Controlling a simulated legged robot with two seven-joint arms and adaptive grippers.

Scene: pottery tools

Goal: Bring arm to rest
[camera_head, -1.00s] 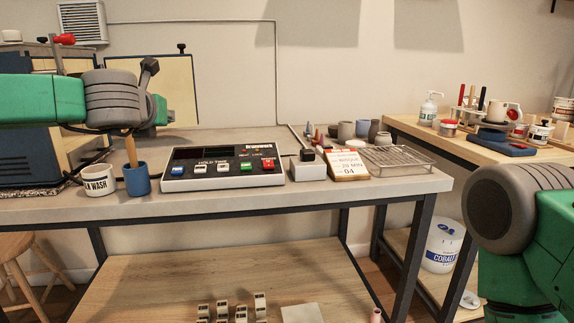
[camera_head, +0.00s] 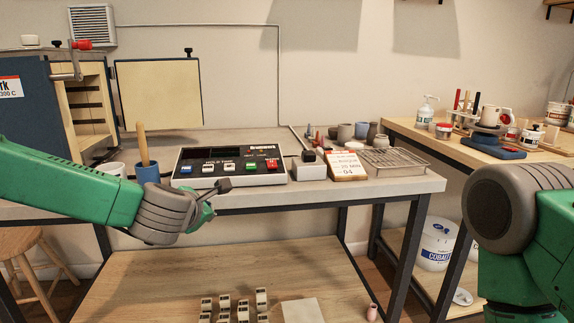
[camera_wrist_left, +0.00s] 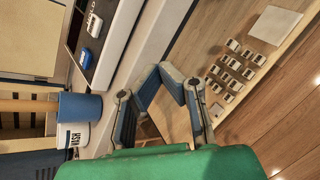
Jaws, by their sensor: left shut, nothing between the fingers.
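My left arm (camera_head: 70,187) comes in from the left, low in front of the bench's front edge. My left gripper (camera_wrist_left: 162,76) is shut and empty in the left wrist view, its fingers meeting above the lower shelf. In the head view the gripper is mostly hidden behind the wrist. The blue cup (camera_head: 148,174) stands on the bench behind the arm with a wooden handle (camera_head: 142,145) upright in it. My right arm (camera_head: 555,235) shows at the right edge; its gripper is out of view.
The control box (camera_head: 230,167) sits on the bench, close beyond the wrist. The white wash cup (camera_wrist_left: 72,138) stands beside the blue cup. Several small white blocks (camera_head: 225,303) and a pale slab (camera_head: 300,310) lie on the lower shelf. A stool (camera_head: 28,240) stands at left.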

